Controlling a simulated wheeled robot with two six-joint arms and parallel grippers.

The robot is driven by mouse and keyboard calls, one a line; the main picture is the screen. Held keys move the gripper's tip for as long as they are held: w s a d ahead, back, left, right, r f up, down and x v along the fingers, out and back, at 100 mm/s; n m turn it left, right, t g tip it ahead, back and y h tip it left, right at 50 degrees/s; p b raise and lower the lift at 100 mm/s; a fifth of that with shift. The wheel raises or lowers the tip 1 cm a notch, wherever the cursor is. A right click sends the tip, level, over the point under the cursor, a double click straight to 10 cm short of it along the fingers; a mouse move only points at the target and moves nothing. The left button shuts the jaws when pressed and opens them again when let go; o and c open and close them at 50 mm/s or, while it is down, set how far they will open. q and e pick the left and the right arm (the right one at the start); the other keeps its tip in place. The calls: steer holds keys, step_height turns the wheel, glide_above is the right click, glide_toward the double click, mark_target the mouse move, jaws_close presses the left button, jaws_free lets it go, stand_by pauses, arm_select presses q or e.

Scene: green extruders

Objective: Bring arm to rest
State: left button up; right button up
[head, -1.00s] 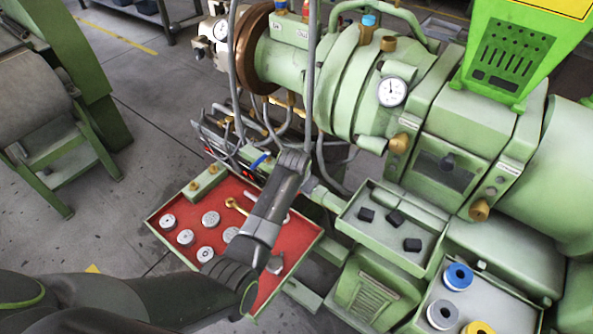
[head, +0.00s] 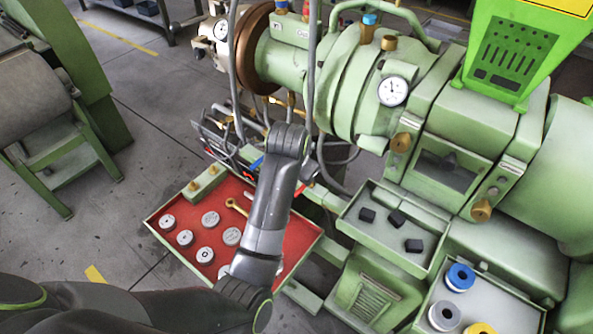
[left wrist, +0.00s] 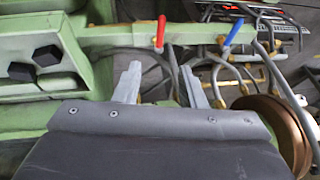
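My left arm reaches in from the lower left in the head view and crosses above the red tray (head: 297,239). Its gripper is hidden behind the arm's end in that view. In the left wrist view my left gripper (left wrist: 162,84) shows two grey fingers spread apart, with nothing between them. A red-handled valve (left wrist: 161,32) and a blue-handled valve (left wrist: 225,36) lie beyond the fingertips. My right gripper is not in view.
The green extruder (head: 343,80) stands close beside the arm, with hanging grey cables. The red tray holds several round metal pieces (head: 210,219). A green tray (head: 350,222) holds black blocks (head: 397,218). Open floor (head: 150,125) lies to the left.

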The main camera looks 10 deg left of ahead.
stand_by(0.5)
arm_select(q)
steer(key=s+a+f+n, duration=0.2)
steer(key=s+a+f, duration=0.4)
steer(key=s+a, duration=0.1)
steer(key=s+a+f+n+y, duration=0.1)
steer(key=s+a, duration=0.3)
steer(key=s, duration=0.5)
steer(key=s+a+n+g, duration=0.15)
steer(key=s+a, duration=0.25)
steer(key=s, duration=0.5)
steer(key=s+a+f+n+y, duration=0.1)
steer(key=s+a, duration=0.3)
steer(key=s, duration=0.5)
step_height(320, 180, down, 26)
steer(key=a+g+b, duration=0.1)
steer(key=a+b, duration=0.1)
steer(key=s+d+f+g+h+b, duration=0.1)
steer(key=s+f+b, duration=0.1)
steer(key=s+f, duration=1.2)
step_height(320, 180, down, 4)
steer(key=shift+s+d+f, duration=0.2)
steer(key=shift+s+d, duration=0.2)
